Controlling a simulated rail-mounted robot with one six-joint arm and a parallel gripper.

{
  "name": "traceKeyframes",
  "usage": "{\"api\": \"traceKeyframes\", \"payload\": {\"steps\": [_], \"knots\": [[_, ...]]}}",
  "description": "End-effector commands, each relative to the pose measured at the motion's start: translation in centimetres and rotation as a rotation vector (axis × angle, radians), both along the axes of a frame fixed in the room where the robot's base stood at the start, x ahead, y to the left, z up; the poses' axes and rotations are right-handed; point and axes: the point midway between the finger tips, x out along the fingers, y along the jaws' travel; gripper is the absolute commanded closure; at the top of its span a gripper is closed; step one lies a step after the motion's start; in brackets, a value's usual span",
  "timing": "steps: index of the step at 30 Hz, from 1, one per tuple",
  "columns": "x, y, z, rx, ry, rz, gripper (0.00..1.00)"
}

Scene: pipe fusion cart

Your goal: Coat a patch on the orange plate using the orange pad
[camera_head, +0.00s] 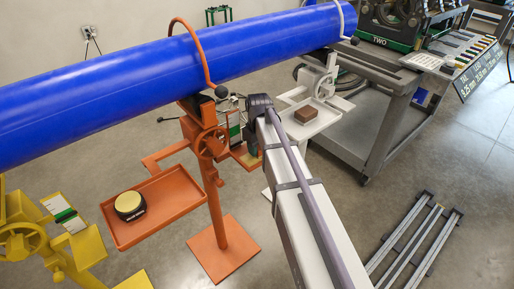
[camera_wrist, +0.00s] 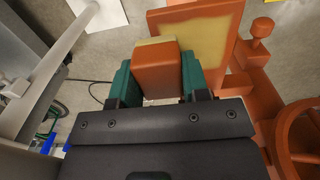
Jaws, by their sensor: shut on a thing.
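In the wrist view, my gripper (camera_wrist: 157,76) has its two green fingers shut on the orange pad (camera_wrist: 166,66), a block with a pale tan strip at its far end. The orange plate (camera_wrist: 243,48) lies just beyond the pad, with a large pale tan patch (camera_wrist: 203,32) inside its orange border. The pad's far end overlaps the patch in the picture; I cannot tell whether they touch. In the head view, the plate (camera_head: 245,160) shows partly beside my arm on the orange stand, and the pad is hidden.
A blue pipe (camera_head: 150,80) crosses above the orange stand (camera_head: 212,185). An orange tray (camera_head: 165,205) holds a round yellow-topped pot (camera_head: 130,206). An orange handwheel (camera_wrist: 303,135) is close on the right.

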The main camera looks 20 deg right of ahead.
Motion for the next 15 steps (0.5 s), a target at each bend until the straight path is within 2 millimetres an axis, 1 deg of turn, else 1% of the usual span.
{"api": "traceKeyframes", "payload": {"steps": [9, 15], "knots": [[-1.3, 3.0, 0.2, 0.002, 0.002, 0.002, 0.77], [-1.4, 3.4, 0.2, 0.003, 0.001, 0.001, 0.77]]}}
